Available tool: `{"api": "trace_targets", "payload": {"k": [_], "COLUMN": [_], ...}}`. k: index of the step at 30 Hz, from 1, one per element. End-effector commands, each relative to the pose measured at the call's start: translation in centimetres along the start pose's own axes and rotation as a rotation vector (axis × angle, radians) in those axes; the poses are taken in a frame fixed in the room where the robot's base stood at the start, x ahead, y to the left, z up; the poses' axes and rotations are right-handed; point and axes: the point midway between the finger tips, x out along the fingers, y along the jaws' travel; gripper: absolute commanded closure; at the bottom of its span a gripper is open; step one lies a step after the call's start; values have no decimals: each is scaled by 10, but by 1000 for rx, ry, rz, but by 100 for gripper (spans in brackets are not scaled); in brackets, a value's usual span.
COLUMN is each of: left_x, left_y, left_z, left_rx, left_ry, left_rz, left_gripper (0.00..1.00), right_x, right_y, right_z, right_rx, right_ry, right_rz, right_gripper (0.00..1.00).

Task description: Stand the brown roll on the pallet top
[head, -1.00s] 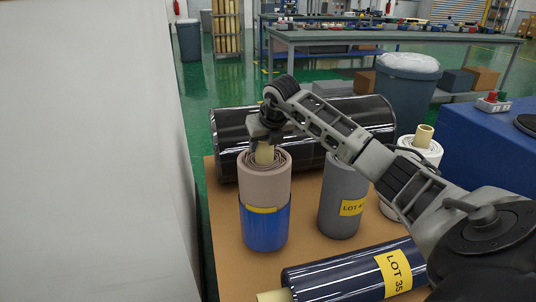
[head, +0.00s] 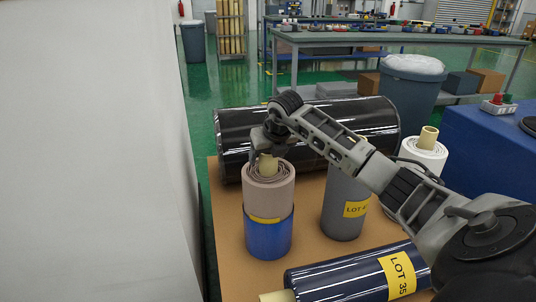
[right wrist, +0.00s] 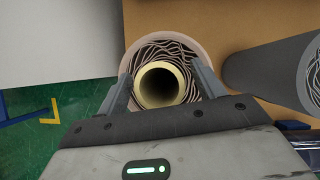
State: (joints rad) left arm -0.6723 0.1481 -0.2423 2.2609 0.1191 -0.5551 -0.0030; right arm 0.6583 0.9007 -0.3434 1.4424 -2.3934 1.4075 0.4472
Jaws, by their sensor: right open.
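The brown roll (head: 269,192) stands upright near the left edge of the tan pallet top (head: 232,270). It has a blue lower part, a yellow label at the colour seam and a pale core tube sticking out of its top. Its base appears to rest on the surface. My right gripper (head: 266,152) is open at the top of the core. In the right wrist view its two fingers (right wrist: 164,88) lie on either side of the core (right wrist: 158,86), over the brown roll's wound end (right wrist: 165,44). My left gripper is not in view.
A grey roll (head: 342,205) stands to the right, with a white roll (head: 425,152) beyond it. A dark blue roll (head: 340,277) lies in front and a large black roll (head: 235,130) lies behind. A pale wall (head: 85,150) fills the left.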

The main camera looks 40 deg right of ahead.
Motion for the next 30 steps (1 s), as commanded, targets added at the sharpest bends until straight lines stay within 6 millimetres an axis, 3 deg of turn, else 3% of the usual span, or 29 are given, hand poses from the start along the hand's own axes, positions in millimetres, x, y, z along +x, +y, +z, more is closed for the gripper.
{"api": "trace_targets", "payload": {"k": [18,26,28,30], "left_x": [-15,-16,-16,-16], "left_y": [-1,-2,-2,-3], "left_z": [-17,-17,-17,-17], "left_rx": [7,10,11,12], "left_ry": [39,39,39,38], "left_rz": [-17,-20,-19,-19], "left_gripper": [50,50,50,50], "right_x": [-109,-119,-114,-104], "right_y": [0,2,12,35], "right_z": [1,-1,-6,-18], "right_rx": [-1,-2,-16,-46], "right_ry": [-3,1,11,31], "right_rz": [-1,6,41,124], "right_gripper": [32,32,32,32]}}
